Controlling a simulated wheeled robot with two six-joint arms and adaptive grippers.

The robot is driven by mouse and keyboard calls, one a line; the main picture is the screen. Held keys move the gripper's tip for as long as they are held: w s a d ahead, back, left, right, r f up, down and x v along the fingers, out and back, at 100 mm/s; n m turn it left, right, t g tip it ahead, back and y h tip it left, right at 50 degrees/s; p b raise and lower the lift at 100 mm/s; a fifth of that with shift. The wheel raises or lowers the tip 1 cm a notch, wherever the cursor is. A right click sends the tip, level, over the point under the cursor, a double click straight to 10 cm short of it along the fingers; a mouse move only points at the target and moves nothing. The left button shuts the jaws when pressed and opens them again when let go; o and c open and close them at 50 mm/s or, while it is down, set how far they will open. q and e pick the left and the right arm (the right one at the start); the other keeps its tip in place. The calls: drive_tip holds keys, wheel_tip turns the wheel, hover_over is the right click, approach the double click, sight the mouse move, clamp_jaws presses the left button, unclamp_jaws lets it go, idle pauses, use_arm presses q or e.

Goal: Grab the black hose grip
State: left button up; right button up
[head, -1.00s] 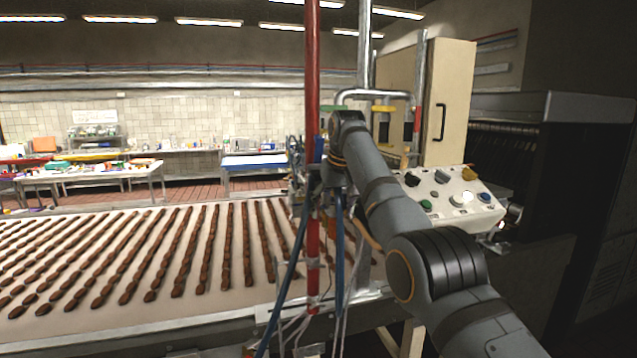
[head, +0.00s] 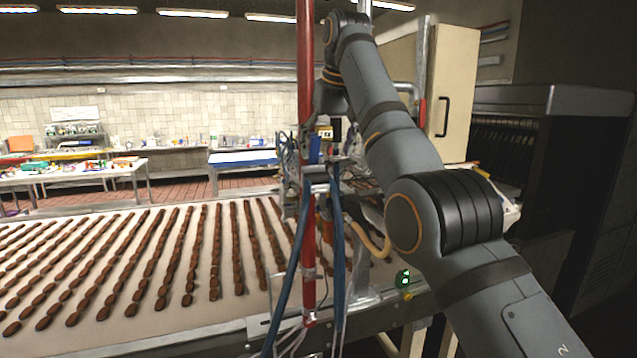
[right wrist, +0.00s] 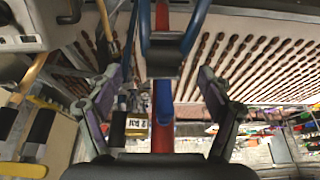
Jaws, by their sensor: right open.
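My right gripper (right wrist: 160,76) is open in the right wrist view, its two fingers on either side of a blue hose (right wrist: 146,30) and a red pole (right wrist: 162,138). A dark, bracket-like piece (right wrist: 165,66) crosses the hoses between the fingers; I cannot tell whether it is the black hose grip. In the head view blue hoses (head: 292,265) hang beside the red pole (head: 307,235). My right arm reaches up and forward there, its gripper end near the pole, small and partly hidden among equipment. My left gripper is not in view.
A conveyor (head: 140,318) with rows of brown cream bars lies left of the pole. A beige cabinet (head: 457,85) stands behind my arm. Black sleeves (right wrist: 40,126) on yellowish rods stand left of the gripper in the right wrist view. A yellow box (right wrist: 136,125) is near the left finger.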

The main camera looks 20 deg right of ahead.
sight(318, 173)
drive_tip(key=shift+w+f, duration=0.9)
drive_tip(key=w+f, duration=0.2)
drive_tip(key=f, duration=0.1)
drive_tip(key=shift+w+a, duration=0.15)
drive_tip(key=shift+a, duration=0.25)
drive_tip(key=shift+f+p, duration=0.35)
drive_tip(key=shift+f, duration=0.3)
drive_tip(key=shift+w+f, duration=0.2)
drive_tip(key=shift+f, duration=0.1)
drive_tip(key=c, duration=1.3)
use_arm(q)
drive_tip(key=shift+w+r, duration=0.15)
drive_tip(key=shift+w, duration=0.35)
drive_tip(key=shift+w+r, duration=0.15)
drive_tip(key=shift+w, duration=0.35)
use_arm(e)
drive_tip(key=shift+r, duration=0.15)
